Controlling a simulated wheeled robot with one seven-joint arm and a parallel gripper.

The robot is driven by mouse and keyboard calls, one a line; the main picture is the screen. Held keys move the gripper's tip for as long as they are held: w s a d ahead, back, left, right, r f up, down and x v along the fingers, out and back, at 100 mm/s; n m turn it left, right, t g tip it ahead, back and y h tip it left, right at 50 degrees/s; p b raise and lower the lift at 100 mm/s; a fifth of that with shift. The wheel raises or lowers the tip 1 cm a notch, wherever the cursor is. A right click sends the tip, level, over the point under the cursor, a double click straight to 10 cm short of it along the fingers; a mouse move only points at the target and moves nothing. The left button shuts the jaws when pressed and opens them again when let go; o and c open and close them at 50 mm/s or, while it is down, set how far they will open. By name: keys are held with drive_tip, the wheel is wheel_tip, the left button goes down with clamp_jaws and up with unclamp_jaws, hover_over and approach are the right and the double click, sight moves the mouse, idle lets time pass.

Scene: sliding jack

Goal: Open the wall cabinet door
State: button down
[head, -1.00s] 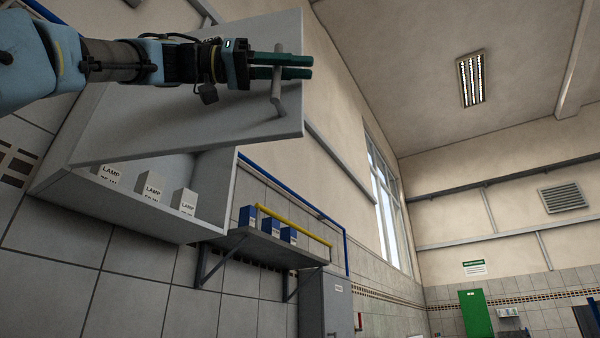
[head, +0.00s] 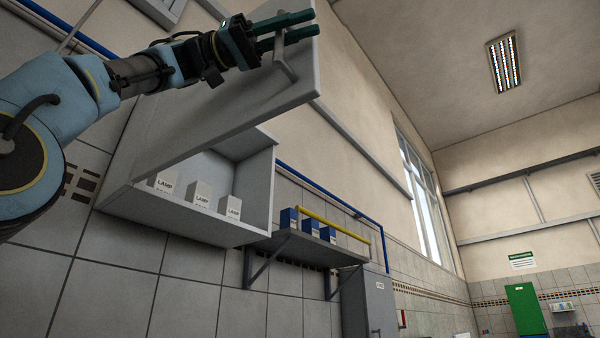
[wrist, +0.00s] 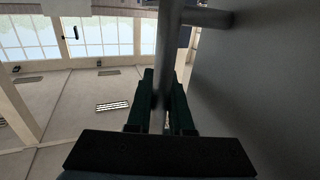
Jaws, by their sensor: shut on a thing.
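The wall cabinet (head: 258,196) is a grey box on the tiled wall. Its door (head: 190,128) is swung well out from the box, so the inside shows. White lamp boxes (head: 198,195) stand on the cabinet floor. The bar handle (head: 284,62) is on the door's outer face near its free edge. My gripper (head: 298,28) is at the handle, its two dark green fingers on either side of the bar. In the wrist view, the handle (wrist: 166,50) runs between the fingers (wrist: 161,100), with the grey door face at the right.
A shelf (head: 305,249) with blue boxes and a yellow rail (head: 333,222) is right of the cabinet. A grey locker (head: 372,300) stands below it. Blue pipes run along the wall. The space right of the door looks clear.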

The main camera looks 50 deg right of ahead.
drive_tip(key=c, duration=0.8)
unclamp_jaws()
drive_tip(key=p+v, duration=0.1)
drive_tip(key=v, duration=0.9)
drive_tip(key=shift+w+a+r, duration=0.1)
drive_tip(key=shift+w+a, duration=0.1)
drive_tip(key=shift+w, duration=0.15)
